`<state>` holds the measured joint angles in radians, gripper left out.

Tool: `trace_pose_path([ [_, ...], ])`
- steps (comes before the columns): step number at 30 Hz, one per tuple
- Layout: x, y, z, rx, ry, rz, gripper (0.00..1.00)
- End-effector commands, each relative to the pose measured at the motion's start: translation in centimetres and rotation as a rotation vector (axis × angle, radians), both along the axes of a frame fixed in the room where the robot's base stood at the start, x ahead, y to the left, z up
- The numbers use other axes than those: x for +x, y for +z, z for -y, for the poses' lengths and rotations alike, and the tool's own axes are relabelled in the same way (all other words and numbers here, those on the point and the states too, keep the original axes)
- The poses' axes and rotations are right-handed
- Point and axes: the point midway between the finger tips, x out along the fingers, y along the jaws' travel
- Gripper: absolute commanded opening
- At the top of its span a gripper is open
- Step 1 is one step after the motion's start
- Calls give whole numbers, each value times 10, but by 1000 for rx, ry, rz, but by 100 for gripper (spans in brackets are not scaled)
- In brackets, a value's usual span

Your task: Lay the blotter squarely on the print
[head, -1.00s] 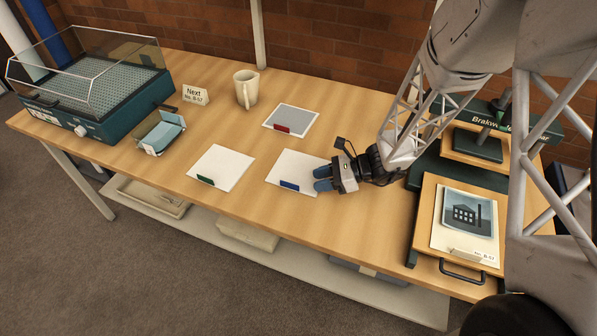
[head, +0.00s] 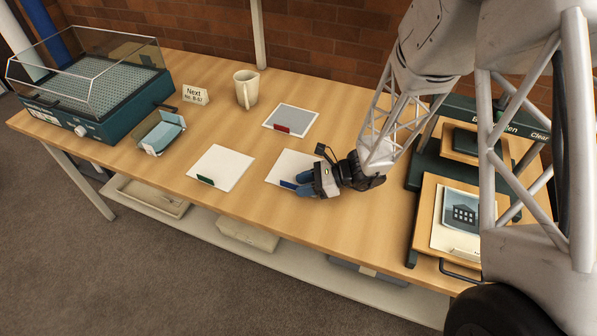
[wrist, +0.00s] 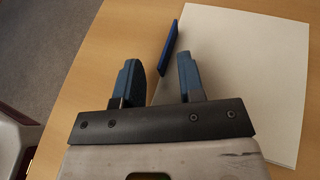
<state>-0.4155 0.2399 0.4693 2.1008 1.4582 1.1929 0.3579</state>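The print (head: 462,213), a blue-grey picture of a building on a pale mount, lies on a wooden board at the right, partly hidden by my arm. Three tabbed sheets, likely blotters, lie on the table: a white one with a blue tab (head: 287,163), a white one with a green tab (head: 224,163), and a grey one with a red tab (head: 293,117). My gripper (head: 301,184) is open at the blue-tab sheet's near edge. In the wrist view the blue tab (wrist: 169,48) stands just ahead of the gap between the fingertips (wrist: 158,68).
The dark green press (head: 425,150) stands behind the board. A mug (head: 246,88), a "Next No. B-57" sign (head: 194,95), a small holder (head: 161,133) and a clear-lidded machine (head: 90,95) stand left. The table's front middle (head: 340,240) is clear.

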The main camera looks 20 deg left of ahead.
Motion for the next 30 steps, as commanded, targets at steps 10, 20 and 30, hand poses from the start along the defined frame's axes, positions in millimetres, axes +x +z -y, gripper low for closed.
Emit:
trace_pose_path([
  [10, 0, 0, 0, 0, 0, 0, 36],
  [20, 0, 0, 0, 0, 0, 0, 0],
  [30, 0, 0, 0, 0, 0, 0, 0],
])
